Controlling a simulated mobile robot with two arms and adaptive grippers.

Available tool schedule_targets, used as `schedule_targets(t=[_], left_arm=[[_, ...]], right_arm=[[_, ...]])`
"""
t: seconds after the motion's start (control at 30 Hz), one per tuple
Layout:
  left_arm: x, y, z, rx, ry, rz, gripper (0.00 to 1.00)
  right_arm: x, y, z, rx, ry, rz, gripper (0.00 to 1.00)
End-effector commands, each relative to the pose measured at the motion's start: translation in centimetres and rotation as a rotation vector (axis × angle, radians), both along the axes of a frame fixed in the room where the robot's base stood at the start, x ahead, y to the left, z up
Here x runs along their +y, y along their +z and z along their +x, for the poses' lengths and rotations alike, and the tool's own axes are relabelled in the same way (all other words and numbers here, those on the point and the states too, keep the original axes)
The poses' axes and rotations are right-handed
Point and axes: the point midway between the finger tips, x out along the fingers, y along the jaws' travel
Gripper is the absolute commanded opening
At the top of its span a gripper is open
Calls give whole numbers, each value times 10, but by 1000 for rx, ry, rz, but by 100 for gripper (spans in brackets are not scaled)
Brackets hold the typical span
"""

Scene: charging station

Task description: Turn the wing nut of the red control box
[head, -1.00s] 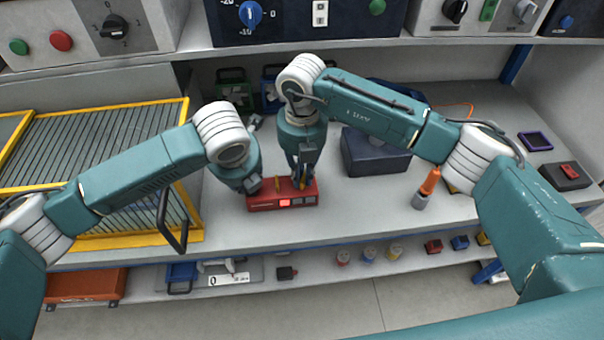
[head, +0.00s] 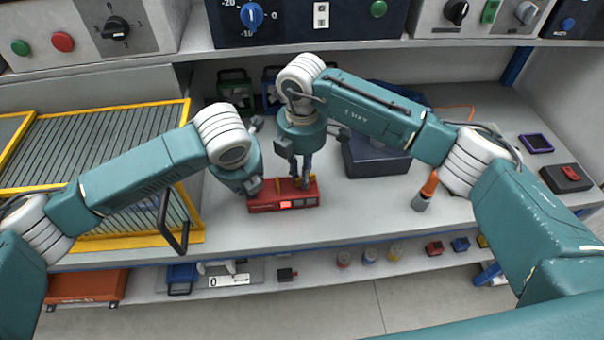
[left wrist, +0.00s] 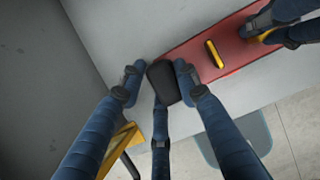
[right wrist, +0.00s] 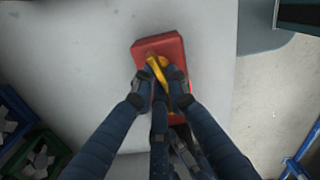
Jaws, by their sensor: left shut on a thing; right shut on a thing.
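The red control box (head: 262,203) lies on the grey bench, with lit squares on its front face. One yellow wing nut (left wrist: 214,54) stands free on its top. My left gripper (head: 256,187) is at the box's left end, its fingers shut on a black block (left wrist: 163,84) there. My right gripper (head: 303,184) points down over the right part of the box. In the right wrist view its fingers are shut on another yellow wing nut (right wrist: 157,70), partly hidden by them. The red box also shows in that view (right wrist: 150,48).
A yellow-framed rack (head: 120,103) with a dark handle stands at left. A dark blue box (head: 375,155) and an orange-and-grey tool (head: 426,188) are at right. A shelf with control panels hangs above. The bench in front of the red box is narrow.

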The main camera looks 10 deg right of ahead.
Motion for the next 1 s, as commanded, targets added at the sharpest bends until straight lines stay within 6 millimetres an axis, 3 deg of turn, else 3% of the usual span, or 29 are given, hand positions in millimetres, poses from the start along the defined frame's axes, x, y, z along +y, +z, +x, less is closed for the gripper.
schedule_targets(t=[0.4,0.93,0.97,1.0], left_arm=[[0,-1,-1,4,-2,1,0],[0,-1,-1,4,-2,1,0],[0,-1,-1,4,-2,1,0],[0,-1,-1,4,-2,1,0]], right_arm=[[1,1,2,-2,-173,4,0],[1,2,2,-2,-192,4,0],[1,2,2,-3,-192,4,19],[1,2,2,-2,-192,4,27]])
